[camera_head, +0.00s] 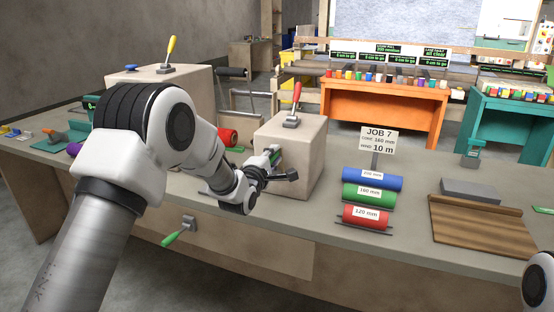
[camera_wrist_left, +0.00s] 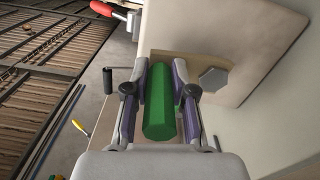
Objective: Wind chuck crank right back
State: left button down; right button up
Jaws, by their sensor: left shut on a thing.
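The right beige block (camera_head: 290,150) stands on the bench with a red-handled lever (camera_head: 297,97) on top. My left gripper (camera_head: 274,166) is at its near left face, shut on a green crank grip (camera_wrist_left: 160,100). The green grip lies lengthwise between both fingers in the left wrist view. The crank arm behind it is hidden by my gripper. A grey hexagonal boss (camera_wrist_left: 213,78) shows on the beige face beside the fingers. My right gripper is out of view; only part of my right arm shows at the lower right.
The left beige block (camera_head: 170,88) has a yellow lever (camera_head: 171,48) and a black grip (camera_head: 232,72). Blue (camera_head: 373,179), green (camera_head: 369,195) and red (camera_head: 367,216) cores lie right of the right block, before a JOB 7 sign (camera_head: 378,141). A wooden board (camera_head: 480,225) lies farther right.

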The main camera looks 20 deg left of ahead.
pick_arm(q)
jog(key=shift+a, duration=0.15)
dwell(0.4)
jog(key=c, duration=0.9)
grip_release()
jog(key=shift+a, duration=0.1)
jog(key=shift+c, duration=0.2)
jog(key=s, duration=1.2)
jog(key=shift+a, duration=0.2)
